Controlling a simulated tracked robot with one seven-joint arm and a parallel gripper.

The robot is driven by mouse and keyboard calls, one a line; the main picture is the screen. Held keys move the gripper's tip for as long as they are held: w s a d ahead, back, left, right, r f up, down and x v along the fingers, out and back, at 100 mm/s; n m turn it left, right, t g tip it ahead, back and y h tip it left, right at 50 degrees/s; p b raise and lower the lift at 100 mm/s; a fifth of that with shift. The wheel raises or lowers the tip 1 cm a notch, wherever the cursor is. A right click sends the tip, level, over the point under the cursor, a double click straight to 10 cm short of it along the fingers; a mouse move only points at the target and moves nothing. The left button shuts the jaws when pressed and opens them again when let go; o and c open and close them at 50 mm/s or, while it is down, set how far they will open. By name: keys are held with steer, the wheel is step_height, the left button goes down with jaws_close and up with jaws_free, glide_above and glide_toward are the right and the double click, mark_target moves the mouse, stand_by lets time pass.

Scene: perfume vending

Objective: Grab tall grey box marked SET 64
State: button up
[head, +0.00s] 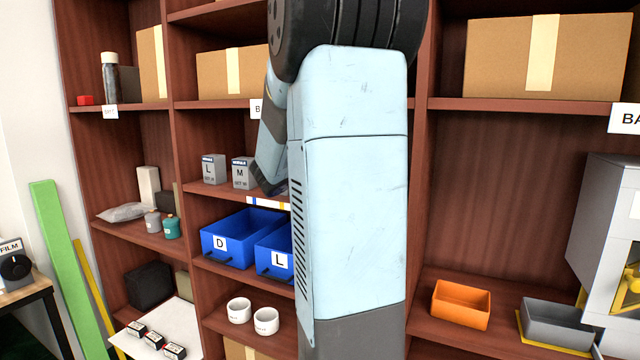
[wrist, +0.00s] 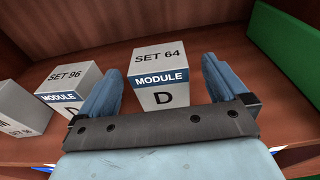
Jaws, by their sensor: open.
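The tall grey box marked SET 64 (wrist: 159,58) stands upright on the shelf in the wrist view, with a blue MODULE band and a letter D on its front. My gripper (wrist: 162,70) is open, its two blue fingers on either side of this box in the picture. The box's lower front is hidden by the gripper's dark bar. I see no clear contact between fingers and box. In the head view my arm covers the fingers, and I cannot make out the SET 64 box there.
A similar grey box marked SET 96 (wrist: 70,78) stands left of my left finger, with another grey box (wrist: 20,108) beyond it. A green object (wrist: 285,45) is at right. In the head view, grey boxes L (head: 213,169) and M (head: 242,173) stand above blue bins (head: 240,238).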

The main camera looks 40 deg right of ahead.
steer(key=shift+x, duration=2.9)
steer(key=shift+w+a, duration=0.15)
steer(key=c, duration=1.2)
